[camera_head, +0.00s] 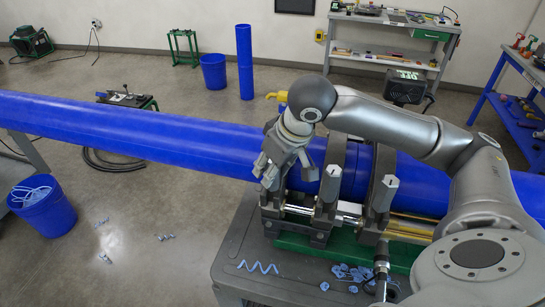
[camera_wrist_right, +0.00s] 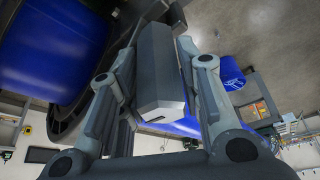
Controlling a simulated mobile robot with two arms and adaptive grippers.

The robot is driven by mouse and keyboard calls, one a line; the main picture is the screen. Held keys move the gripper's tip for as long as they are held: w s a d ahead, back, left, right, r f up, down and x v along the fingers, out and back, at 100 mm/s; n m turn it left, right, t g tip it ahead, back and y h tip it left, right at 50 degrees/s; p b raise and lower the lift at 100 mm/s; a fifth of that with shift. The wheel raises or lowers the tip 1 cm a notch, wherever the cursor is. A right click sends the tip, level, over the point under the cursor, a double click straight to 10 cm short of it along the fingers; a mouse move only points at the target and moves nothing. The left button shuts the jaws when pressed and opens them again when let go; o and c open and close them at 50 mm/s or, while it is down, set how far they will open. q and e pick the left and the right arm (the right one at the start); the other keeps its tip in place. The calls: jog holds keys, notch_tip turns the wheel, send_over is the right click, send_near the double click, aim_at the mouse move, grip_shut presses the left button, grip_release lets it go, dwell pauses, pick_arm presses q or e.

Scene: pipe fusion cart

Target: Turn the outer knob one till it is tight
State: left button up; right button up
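The leftmost grey knob (camera_head: 270,178), which I take as outer knob one, stands on the clamp at the left end of the fusion machine. My right gripper (camera_head: 284,167) comes down over it from above. In the right wrist view the blocky knob (camera_wrist_right: 160,75) lies between the two fingers of the right gripper (camera_wrist_right: 160,50). The fingers look spread beside it, with a gap on the left finger's side; contact on the right side is unclear. Two similar knobs, a middle one (camera_head: 332,182) and a right one (camera_head: 381,192), stand farther right. My left gripper is out of view.
A long blue pipe (camera_head: 130,135) runs through the clamps. The grey cart top (camera_head: 245,262) carries blue shavings (camera_head: 350,272). A blue bin (camera_head: 42,205) stands at the left. Workbenches stand at the back and right.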

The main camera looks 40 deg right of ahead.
jog(key=c, duration=0.5)
jog(key=shift+o, duration=0.2)
jog(key=m+p, duration=0.1)
jog(key=p, duration=0.1)
jog(key=shift+r+h+p, duration=0.3)
jog(key=shift+p, duration=0.1)
jog(key=shift+f+m+p, duration=0.1)
jog(key=shift+m+p, duration=0.45)
jog(key=shift+m, duration=0.25)
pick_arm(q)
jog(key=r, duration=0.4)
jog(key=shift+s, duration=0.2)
pick_arm(e)
jog(key=shift+f+h, duration=0.15)
jog(key=shift+h, duration=0.15)
